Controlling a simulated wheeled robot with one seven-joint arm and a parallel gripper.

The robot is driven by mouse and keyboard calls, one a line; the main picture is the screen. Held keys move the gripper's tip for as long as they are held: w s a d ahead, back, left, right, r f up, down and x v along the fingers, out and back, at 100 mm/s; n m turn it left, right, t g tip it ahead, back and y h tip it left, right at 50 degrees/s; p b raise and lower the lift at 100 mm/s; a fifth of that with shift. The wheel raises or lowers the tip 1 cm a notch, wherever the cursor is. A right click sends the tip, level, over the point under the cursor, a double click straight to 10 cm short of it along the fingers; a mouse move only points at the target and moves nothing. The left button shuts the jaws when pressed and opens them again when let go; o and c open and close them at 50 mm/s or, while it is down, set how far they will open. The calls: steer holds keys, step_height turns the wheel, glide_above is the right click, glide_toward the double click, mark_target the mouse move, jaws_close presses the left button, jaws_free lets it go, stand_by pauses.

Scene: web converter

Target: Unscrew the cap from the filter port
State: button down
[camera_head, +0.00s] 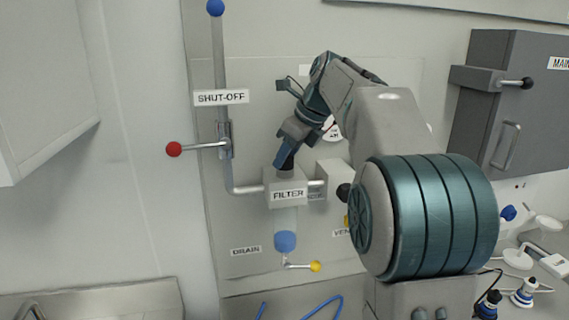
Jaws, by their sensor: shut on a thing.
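The filter housing (287,185) is a grey block labelled FILTER on the wall panel, with a clear bowl with a blue bottom (285,240) below it. My gripper (285,160) comes down from the upper right onto the top of the housing. It is shut on a dark piece at the filter port, which I take to be the cap (287,164). The cap is mostly hidden by the fingers, so its threads and whether it is seated or loose cannot be told.
A shut-off lever with a red knob (174,149) sticks out left of the filter. A yellow drain knob (315,267) is below the bowl. A grey box with a handle (508,100) is at the right. Blue hose (325,308) lies at the bottom.

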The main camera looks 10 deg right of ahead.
steer(key=shift+w+d+r+n+g, duration=0.15)
steer(key=shift+d+n+g, duration=0.15)
steer(key=shift+n, duration=0.3)
steer(key=shift+n+g+y, duration=0.5)
steer(key=shift+n, duration=0.9)
